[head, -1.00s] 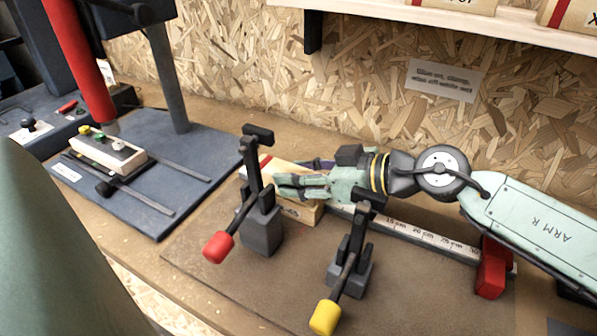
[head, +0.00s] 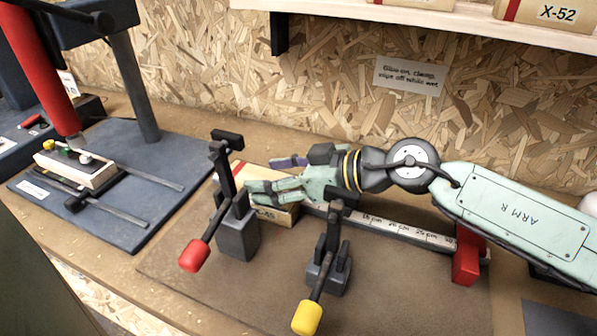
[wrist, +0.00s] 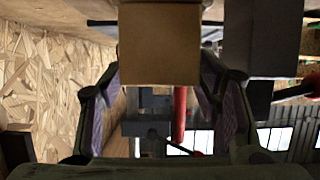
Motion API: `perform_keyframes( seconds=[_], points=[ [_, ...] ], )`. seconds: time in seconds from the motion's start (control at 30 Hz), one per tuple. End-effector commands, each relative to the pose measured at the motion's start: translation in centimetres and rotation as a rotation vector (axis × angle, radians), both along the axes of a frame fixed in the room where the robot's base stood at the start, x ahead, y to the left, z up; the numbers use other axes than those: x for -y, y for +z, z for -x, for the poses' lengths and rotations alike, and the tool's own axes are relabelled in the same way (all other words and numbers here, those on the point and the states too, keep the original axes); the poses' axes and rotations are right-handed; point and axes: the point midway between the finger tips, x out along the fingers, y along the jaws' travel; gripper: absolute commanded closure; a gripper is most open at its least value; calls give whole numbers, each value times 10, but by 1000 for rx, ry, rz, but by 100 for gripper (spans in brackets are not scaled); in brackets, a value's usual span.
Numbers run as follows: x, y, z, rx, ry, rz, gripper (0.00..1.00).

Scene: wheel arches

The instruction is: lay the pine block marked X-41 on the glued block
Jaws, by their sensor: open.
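A pine block (head: 281,216) with a red stripe lies on the bench mat between the clamps and the wall. Its front label is partly hidden and seems to end in 65; I cannot read X-41 on it. My gripper (head: 268,177) is at this block, open, with one finger along the near side and the purple-padded finger behind. In the wrist view a plain block face (wrist: 160,45) shows between the tips of my open gripper (wrist: 160,78), with gaps beside it. I see no glue and cannot tell which block is the glued one.
A red-handled clamp (head: 237,230) stands close to my fingers, and a yellow-handled clamp (head: 328,265) stands below my wrist. A ruler rail (head: 400,230) runs under my arm to a red stop (head: 467,262). A shelf (head: 390,22) holds blocks, one marked X-52 (head: 545,14).

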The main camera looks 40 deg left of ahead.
Motion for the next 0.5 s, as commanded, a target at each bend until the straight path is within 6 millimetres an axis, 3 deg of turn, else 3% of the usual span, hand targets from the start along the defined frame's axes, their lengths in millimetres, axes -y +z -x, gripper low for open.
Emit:
perform_keyframes(
  seconds=[0.5],
  points=[
    [92,37,-24,1,-6,-1,43]
  ],
)
